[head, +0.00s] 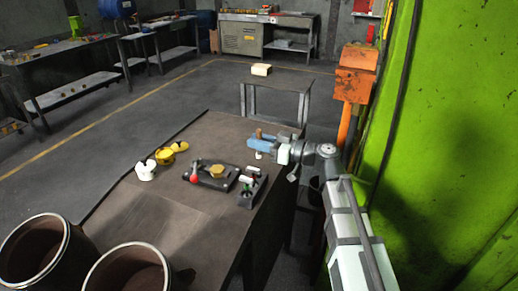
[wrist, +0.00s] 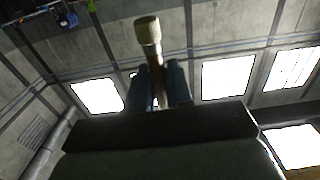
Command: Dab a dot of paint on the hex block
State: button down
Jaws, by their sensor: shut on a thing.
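My gripper (head: 262,143) reaches in level from the right over the table's far right part, its blue fingers shut on a wooden-handled dabber. The dabber's brown handle end (head: 259,133) shows above the fingers, and its pale tip (head: 258,155) below them. In the wrist view the handle (wrist: 157,85) stands between the two fingers, with the pale tip (wrist: 148,30) clear of them. The brass-coloured hex block (head: 217,171) lies in a dark fixture (head: 204,180), left of and nearer than my gripper. The dabber is apart from it. Any paint on the tip cannot be made out.
A small dark rack (head: 247,195) with red, green and white items stands right of the fixture. A red ball knob (head: 194,179) is at its left. Yellow pots (head: 165,157) and a white piece (head: 146,171) stand further left. Large round bins (head: 128,270) are at the front.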

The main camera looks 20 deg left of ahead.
jog(key=s+a+f+n+h, duration=0.1)
jog(key=s+a+n+h, duration=0.15)
jog(key=a, duration=3.65)
jog(key=shift+m+t+h, duration=0.3)
jog(key=shift+m+h, duration=0.05)
jog(key=shift+h, duration=0.1)
jog(key=shift+f, duration=3.2)
jog(key=shift+s+d+f, duration=0.1)
jog(key=shift+f, duration=0.6)
notch_tip(320, 180, up, 7)
jog(key=shift+r, duration=0.1)
